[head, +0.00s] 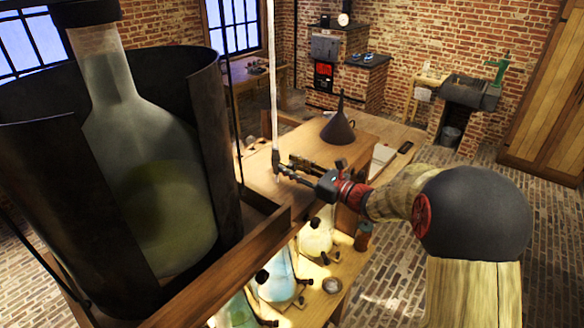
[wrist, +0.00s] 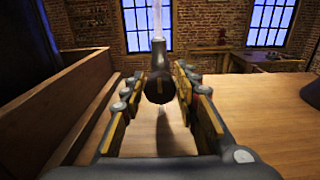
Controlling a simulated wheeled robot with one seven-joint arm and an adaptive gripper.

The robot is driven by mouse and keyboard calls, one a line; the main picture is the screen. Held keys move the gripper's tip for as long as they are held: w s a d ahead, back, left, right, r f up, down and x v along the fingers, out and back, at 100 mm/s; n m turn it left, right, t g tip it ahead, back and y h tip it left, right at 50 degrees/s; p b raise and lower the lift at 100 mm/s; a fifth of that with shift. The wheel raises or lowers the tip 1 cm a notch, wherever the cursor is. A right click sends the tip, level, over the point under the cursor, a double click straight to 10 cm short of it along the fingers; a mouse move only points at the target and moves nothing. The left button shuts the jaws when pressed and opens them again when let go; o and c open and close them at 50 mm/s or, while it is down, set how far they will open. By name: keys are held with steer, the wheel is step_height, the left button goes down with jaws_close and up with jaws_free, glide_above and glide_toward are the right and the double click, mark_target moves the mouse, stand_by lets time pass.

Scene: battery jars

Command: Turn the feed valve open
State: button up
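The feed valve appears to be the dark fitting (head: 276,157) at the lower end of a pale vertical tube (head: 273,80). In the wrist view its dark rounded body (wrist: 158,88) sits between the far ends of my fingers, with the pale tube (wrist: 158,25) rising above it. My gripper (head: 284,166) reaches it from the right in the head view. In the wrist view my gripper (wrist: 161,80) has its fingers apart, one on each side of the valve, with narrow gaps that look unfilled. Whether either finger touches it, and how its handle is turned, I cannot tell.
A large glass bottle (head: 150,165) stands in a dark metal holder (head: 50,190) at left. A wooden board (wrist: 50,110) rises left of my gripper. Several glass jars (head: 278,280) stand below. A dark funnel (head: 338,126) sits on the wooden top behind.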

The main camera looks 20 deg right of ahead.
steer(key=c, duration=0.6)
steer(key=shift+c, duration=0.4)
steer(key=shift+b, duration=0.5)
steer(key=n+b, duration=0.1)
steer(key=b, duration=0.2)
steer(key=n+b, duration=0.2)
steer(key=b, duration=0.1)
steer(key=shift+f+n+b, duration=0.3)
steer(key=n+b, duration=0.3)
steer(key=b, duration=0.3)
steer(key=shift+a+f+b, duration=0.1)
steer(key=shift+b, duration=0.3)
steer(key=n+b, duration=0.7)
steer(key=b, duration=0.6)
steer(key=shift+s+f, duration=0.1)
steer(key=n+b, duration=0.3)
steer(key=b, duration=0.1)
steer(key=shift+b, duration=0.4)
steer(key=shift+n+b, duration=0.6)
steer(key=shift+b, duration=0.25)
steer(key=shift+r, duration=0.25)
